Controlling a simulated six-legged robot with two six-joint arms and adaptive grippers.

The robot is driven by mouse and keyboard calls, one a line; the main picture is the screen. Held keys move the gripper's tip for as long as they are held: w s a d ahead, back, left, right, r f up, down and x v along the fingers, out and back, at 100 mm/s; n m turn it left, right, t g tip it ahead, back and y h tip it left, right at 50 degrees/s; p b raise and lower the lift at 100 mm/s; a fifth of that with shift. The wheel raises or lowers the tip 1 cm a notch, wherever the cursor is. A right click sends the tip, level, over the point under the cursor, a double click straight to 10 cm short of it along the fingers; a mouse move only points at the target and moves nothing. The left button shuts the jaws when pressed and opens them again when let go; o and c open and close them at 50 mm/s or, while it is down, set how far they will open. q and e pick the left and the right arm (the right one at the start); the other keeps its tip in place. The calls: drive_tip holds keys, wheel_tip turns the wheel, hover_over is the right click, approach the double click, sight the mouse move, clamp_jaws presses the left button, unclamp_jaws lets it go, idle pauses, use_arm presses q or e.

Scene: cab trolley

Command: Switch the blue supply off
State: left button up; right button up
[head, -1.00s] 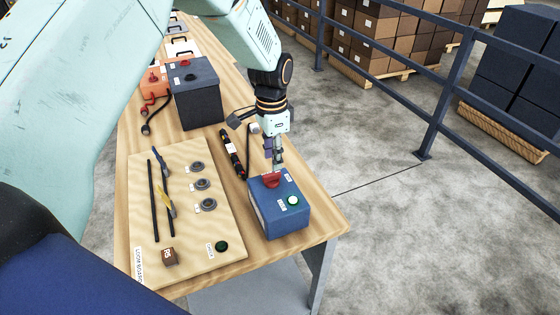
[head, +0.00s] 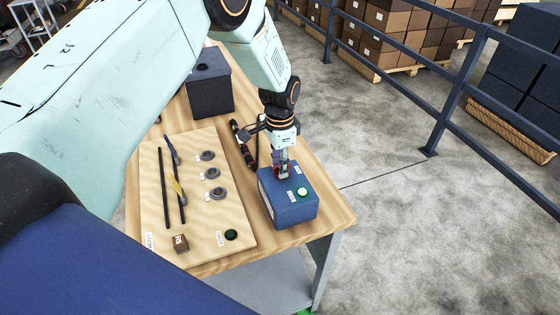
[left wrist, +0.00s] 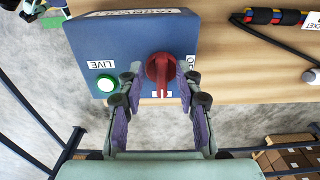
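The blue supply box (head: 290,208) stands near the table's front right corner; it also fills the upper middle of the left wrist view (left wrist: 130,40). Its red rotary knob (left wrist: 159,68) has a pale mark pointing down in that view, toward a partly hidden label. A label reading OFF (left wrist: 190,68) is right of the knob. A bright green lamp (left wrist: 106,83) marked LIVE is on the left. My left gripper (head: 282,168) is over the box, its fingers (left wrist: 161,82) open on either side of the knob, with small gaps showing. My right gripper is not in view.
A wooden board (head: 200,240) with rods, grey rings and a green button lies left of the box. A dark box (head: 210,90) stands farther back. A navy railing (head: 440,110) runs beyond open floor at right.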

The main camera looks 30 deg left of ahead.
use_arm(q)
drive_tip(key=shift+w+d+f, duration=0.1)
drive_tip(key=shift+w+f, duration=0.05)
drive_tip(key=shift+w, duration=0.15)
drive_tip(key=shift+c, duration=0.4)
drive_tip(key=shift+w+d+f, duration=0.1)
drive_tip(key=shift+w+d, duration=0.1)
drive_tip(key=shift+w, duration=0.05)
drive_tip(key=c, duration=0.3)
drive_tip(key=shift+s+a, duration=0.1)
drive_tip(key=shift+s, duration=0.1)
drive_tip(key=c, duration=0.3)
drive_tip(key=shift+s+a, duration=0.1)
clamp_jaws()
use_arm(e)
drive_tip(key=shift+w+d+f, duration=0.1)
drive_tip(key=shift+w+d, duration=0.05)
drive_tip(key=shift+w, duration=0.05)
